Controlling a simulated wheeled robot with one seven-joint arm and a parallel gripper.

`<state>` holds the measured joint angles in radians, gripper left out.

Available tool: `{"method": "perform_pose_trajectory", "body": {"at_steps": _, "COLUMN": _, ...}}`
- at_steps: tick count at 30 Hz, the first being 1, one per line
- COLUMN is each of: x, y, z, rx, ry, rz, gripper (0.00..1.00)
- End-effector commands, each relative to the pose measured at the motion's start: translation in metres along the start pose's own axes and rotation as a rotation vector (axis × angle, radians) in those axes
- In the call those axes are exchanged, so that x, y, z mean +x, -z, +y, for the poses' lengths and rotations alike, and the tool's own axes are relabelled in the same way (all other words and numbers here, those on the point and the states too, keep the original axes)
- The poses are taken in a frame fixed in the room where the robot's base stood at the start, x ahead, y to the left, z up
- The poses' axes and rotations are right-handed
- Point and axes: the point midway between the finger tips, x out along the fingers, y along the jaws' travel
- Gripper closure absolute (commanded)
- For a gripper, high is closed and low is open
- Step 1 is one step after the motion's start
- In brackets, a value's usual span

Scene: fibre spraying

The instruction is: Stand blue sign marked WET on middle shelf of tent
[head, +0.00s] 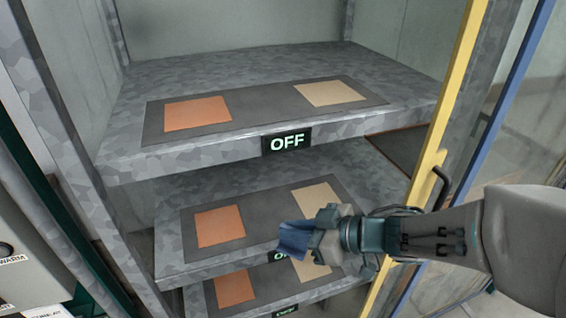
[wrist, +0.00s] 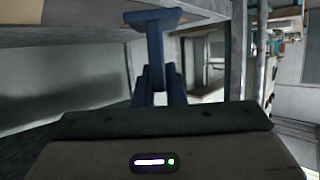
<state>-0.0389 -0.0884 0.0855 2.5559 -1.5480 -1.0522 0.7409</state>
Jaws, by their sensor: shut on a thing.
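My gripper (head: 314,240) is shut on a small blue sign (head: 292,239), in front of the right half of the middle shelf (head: 170,243) in the head view. The gripper hides part of that shelf's beige patch (head: 318,198) and its label. In the wrist view, the blue sign (wrist: 155,40) shows as a T shape, with a flat bar on a narrow stem between the dark blue fingers (wrist: 160,88). The word on the sign cannot be read. I cannot tell whether the sign touches the shelf.
The upper shelf (head: 110,160) has an orange patch (head: 197,113), a beige patch (head: 330,93) and an OFF label (head: 286,142). A lower shelf (head: 172,268) lies below. A yellow post (head: 452,110) and a blue post (head: 500,130) stand right, close to my arm. The middle shelf's orange patch (head: 220,227) is bare.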

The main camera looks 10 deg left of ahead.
Motion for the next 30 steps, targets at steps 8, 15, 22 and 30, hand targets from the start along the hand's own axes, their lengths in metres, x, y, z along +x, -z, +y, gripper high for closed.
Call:
{"method": "perform_pose_trajectory", "body": {"at_steps": 8, "x": 0.032, "y": 0.012, "z": 0.033, "rx": 0.0, "ry": 0.004, "rz": -0.002, "gripper": 1.0}}
{"method": "perform_pose_trajectory", "body": {"at_steps": 15, "x": 0.073, "y": 0.029, "z": 0.077, "rx": 0.0, "ry": 0.003, "rz": -0.002, "gripper": 1.0}}
{"method": "perform_pose_trajectory", "body": {"at_steps": 22, "x": 0.094, "y": 0.038, "z": 0.1, "rx": -0.001, "ry": 0.001, "rz": -0.002, "gripper": 1.0}}
{"method": "perform_pose_trajectory", "body": {"at_steps": 30, "x": 0.108, "y": 0.028, "z": 0.109, "rx": 0.004, "ry": 0.001, "rz": -0.004, "gripper": 1.0}}
